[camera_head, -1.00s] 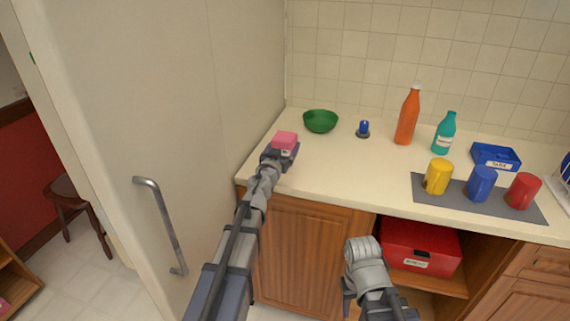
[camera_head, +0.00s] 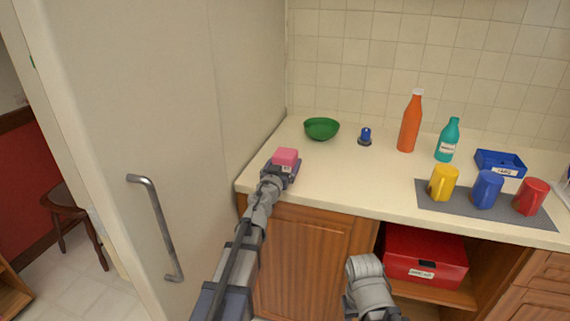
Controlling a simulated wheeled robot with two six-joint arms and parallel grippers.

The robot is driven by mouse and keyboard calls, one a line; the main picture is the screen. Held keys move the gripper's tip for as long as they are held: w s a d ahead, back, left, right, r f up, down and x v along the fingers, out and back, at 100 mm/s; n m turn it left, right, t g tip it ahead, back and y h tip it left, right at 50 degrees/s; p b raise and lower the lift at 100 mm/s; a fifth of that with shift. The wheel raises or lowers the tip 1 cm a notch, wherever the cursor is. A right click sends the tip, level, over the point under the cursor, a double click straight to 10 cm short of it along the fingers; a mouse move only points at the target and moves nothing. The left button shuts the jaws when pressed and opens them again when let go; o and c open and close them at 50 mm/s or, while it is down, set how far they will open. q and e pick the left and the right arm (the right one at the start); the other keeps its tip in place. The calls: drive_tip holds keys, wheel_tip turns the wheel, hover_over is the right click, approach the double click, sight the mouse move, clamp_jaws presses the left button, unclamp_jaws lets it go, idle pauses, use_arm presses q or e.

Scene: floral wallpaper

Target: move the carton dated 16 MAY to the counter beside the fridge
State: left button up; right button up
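A pink carton (camera_head: 286,156) with a small white label is at the left end of the cream counter (camera_head: 330,178), close to the fridge (camera_head: 215,120). The label is too small to read, so I cannot tell its date. My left gripper (camera_head: 282,170) is at the carton, with its fingers around the carton's lower part. The fingers look closed on it, and I cannot tell whether the carton touches the counter. My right arm shows at the bottom middle, but its gripper fingers are out of view.
A green bowl (camera_head: 321,129) and a small blue-topped item (camera_head: 365,136) stand behind the carton. An orange bottle (camera_head: 410,122), a teal bottle (camera_head: 447,140), a blue tray (camera_head: 500,162) and three mugs on a grey mat (camera_head: 430,205) are to the right. The fridge handle (camera_head: 158,230) sticks out.

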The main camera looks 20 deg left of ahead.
use_arm(q)
drive_tip(key=shift+o, duration=0.2)
drive_tip(key=shift+r, duration=0.2)
drive_tip(key=s, duration=1.2)
drive_tip(key=shift+a, duration=0.2)
